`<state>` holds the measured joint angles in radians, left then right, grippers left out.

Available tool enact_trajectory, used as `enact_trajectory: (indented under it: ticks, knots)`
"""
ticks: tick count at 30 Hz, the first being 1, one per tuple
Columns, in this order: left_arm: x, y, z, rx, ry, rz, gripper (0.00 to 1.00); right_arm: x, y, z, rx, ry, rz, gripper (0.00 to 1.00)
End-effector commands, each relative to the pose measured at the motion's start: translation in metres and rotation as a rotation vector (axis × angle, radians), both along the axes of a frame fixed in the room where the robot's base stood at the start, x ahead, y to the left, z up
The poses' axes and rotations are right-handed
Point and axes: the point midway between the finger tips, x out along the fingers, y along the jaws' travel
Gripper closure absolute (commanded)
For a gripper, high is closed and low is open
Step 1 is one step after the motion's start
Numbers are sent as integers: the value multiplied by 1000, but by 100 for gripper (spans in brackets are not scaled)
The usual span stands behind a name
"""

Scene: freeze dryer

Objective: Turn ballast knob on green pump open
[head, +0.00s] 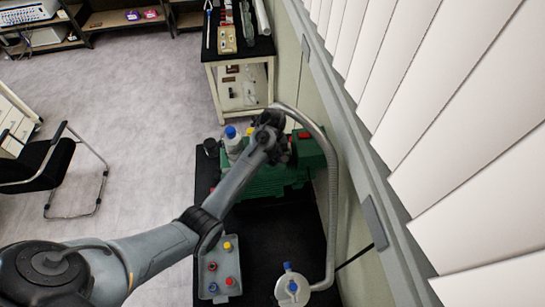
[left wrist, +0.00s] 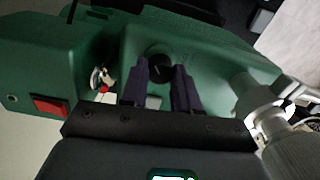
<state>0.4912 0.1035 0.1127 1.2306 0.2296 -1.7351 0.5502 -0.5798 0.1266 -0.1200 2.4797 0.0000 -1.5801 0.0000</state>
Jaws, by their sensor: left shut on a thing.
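The green pump (head: 268,183) stands on a black bench surface beside the wall, partly covered by my left arm in the head view. Its green body (left wrist: 210,45) fills much of the left wrist view. A round black knob (left wrist: 158,66) sits on the pump between the tips of my left gripper (left wrist: 162,72). The fingers are shut on this knob. In the head view my left gripper (head: 270,137) is at the top of the pump, and the knob is hidden there. My right gripper is not in view.
A red switch (left wrist: 50,106) is on the pump. A grey corrugated hose (head: 333,175) curves around its right side.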

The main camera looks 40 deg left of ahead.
Motion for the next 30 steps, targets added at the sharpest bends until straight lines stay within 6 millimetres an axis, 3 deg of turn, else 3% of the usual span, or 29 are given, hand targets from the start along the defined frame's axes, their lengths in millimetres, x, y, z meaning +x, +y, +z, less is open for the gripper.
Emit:
enact_trajectory:
  ticks: [18,30]
  knots:
    - [1,0,1,0,-1,-528,100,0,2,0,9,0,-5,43]
    - [1,-1,1,1,-2,-671,100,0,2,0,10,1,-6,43]
